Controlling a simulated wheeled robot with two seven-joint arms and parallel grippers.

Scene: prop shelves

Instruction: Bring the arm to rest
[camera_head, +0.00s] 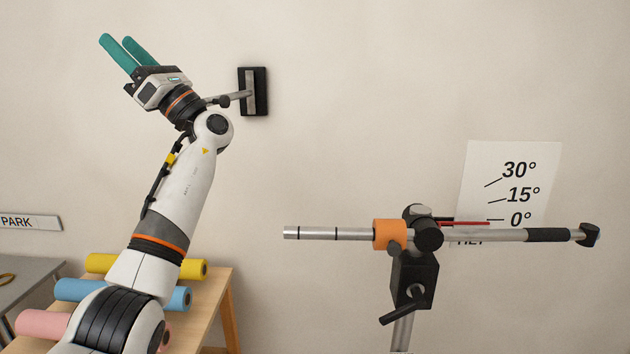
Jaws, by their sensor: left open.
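My left gripper (116,40) is raised at the upper left. Its two teal fingers point up and left, apart, with nothing between them. My left arm is bent, with its wrist in front of the wall. A metal tube arm (340,234) lies about level on a black clamp head (414,280) at the right, well apart from my gripper. It has an orange collar (391,234) and a black grip (547,235). A red pointer (465,223) on it lies close to the 0° mark of the white angle card (510,185). My right gripper is out of view.
A black wall bracket (260,92) sits right of my left wrist; a thin rod shows between them. Yellow (110,264), blue (80,289) and pink (42,323) rolls lie on a wooden table (217,290) behind my arm. A PARK sign (30,221) is at the left.

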